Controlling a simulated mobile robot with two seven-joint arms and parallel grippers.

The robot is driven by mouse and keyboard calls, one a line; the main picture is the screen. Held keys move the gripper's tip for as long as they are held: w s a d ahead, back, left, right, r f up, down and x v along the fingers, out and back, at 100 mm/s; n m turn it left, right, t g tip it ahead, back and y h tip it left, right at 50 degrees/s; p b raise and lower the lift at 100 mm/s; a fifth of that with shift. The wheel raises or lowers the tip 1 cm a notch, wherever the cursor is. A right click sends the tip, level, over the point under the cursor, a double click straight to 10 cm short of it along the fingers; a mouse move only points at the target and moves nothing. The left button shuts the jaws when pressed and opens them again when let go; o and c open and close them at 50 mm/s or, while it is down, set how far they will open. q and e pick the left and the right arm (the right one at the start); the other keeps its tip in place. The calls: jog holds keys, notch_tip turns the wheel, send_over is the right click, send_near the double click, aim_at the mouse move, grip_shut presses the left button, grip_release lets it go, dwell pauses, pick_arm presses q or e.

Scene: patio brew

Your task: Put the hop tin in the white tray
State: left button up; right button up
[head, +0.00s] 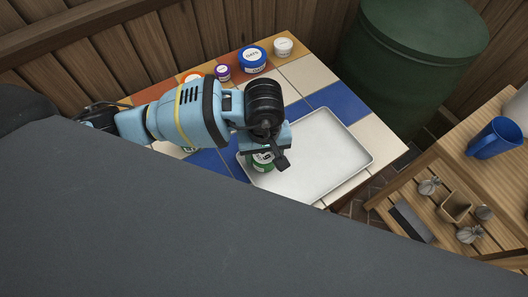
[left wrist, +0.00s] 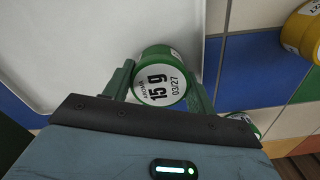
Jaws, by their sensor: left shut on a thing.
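A green tin (head: 262,161) with a white label is held in my left gripper (head: 266,155), at the left end of the white tray (head: 318,152). In the left wrist view the tin (left wrist: 160,76) sits between the two green fingers of the gripper (left wrist: 160,88), and its label reads 15 g and 03/27. There it shows over the tray (left wrist: 90,40), near the rim. I cannot tell whether it touches the tray floor. The rest of the tray looks empty. The word hop is not readable on the tin. My right gripper is not in view.
A second green tin (left wrist: 243,119) and a yellow tin (left wrist: 303,30) stand on the tiles outside the tray. A blue OATS tub (head: 252,60), a purple jar (head: 222,73) and a white tub (head: 283,47) line the back. A green barrel (head: 410,60) stands behind right.

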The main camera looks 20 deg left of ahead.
pick_arm(q)
jog(key=shift+f, duration=0.1)
jog(key=shift+f, duration=0.1)
jog(key=o, duration=0.7)
notch_tip(320, 180, up, 12)
jog(key=shift+r, duration=0.25)
